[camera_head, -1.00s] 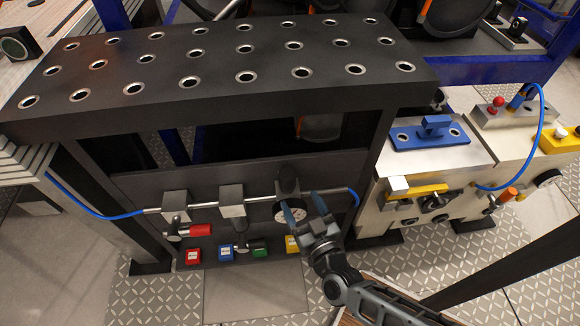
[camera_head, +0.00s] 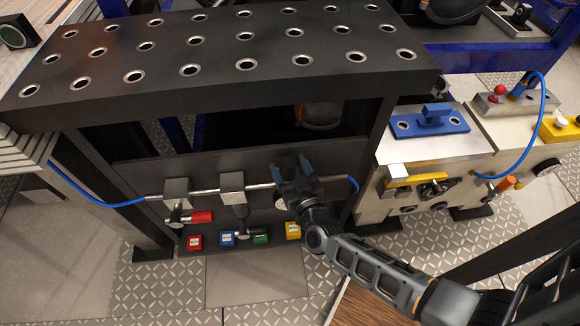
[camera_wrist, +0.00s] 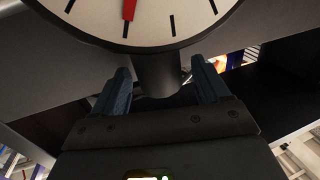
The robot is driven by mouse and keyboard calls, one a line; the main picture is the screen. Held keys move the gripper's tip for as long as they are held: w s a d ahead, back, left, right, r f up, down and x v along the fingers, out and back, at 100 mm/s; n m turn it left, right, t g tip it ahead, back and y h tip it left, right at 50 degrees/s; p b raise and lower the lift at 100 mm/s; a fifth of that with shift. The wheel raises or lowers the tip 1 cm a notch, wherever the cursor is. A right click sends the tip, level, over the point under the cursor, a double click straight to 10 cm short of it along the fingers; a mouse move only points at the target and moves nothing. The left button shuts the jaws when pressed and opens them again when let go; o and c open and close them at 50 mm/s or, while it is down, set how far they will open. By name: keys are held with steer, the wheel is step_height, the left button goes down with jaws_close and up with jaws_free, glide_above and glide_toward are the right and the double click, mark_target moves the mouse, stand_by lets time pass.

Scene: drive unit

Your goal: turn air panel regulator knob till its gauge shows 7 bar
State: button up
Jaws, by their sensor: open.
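The air panel regulator's dark knob (camera_head: 288,163) stands at the right end of the pipe, under the black table top. In the wrist view the dark cylinder (camera_wrist: 158,73) lies between my two blue fingers, with a small gap on each side. My gripper (camera_head: 291,167) is open around it; it also shows in the wrist view (camera_wrist: 160,68). The gauge (camera_wrist: 150,30) fills the top of the wrist view, cut off by the edge. Its face is white with black ticks and part of a red needle; no numbers are readable.
Left along the pipe are two grey blocks (camera_head: 177,190) and a red-handled valve (camera_head: 200,217). Red, blue, green and yellow tags (camera_head: 293,230) sit below. The black table top (camera_head: 220,75) overhangs the panel. A metal fixture with a blue block (camera_head: 430,122) stands right.

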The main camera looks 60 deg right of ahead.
steer(key=c, duration=1)
steer(key=shift+c, duration=0.2)
steer(key=shift+r+h+p, duration=0.1)
steer(key=shift+h+p, duration=0.2)
steer(key=shift+p, duration=0.05)
steer(key=shift+w+m+g+h+p, duration=0.1)
steer(key=shift+m+g+h+p, duration=0.7)
steer(key=shift+m+g+p, duration=0.1)
steer(key=shift+w+a+m+g+h, duration=0.1)
steer(key=shift+a+m+g+h, duration=0.1)
steer(key=shift+m+g+h, duration=1.05)
steer(key=shift+y, duration=0.25)
steer(key=o, duration=1)
steer(key=shift+o, duration=0.2)
steer(key=shift+a, duration=0.1)
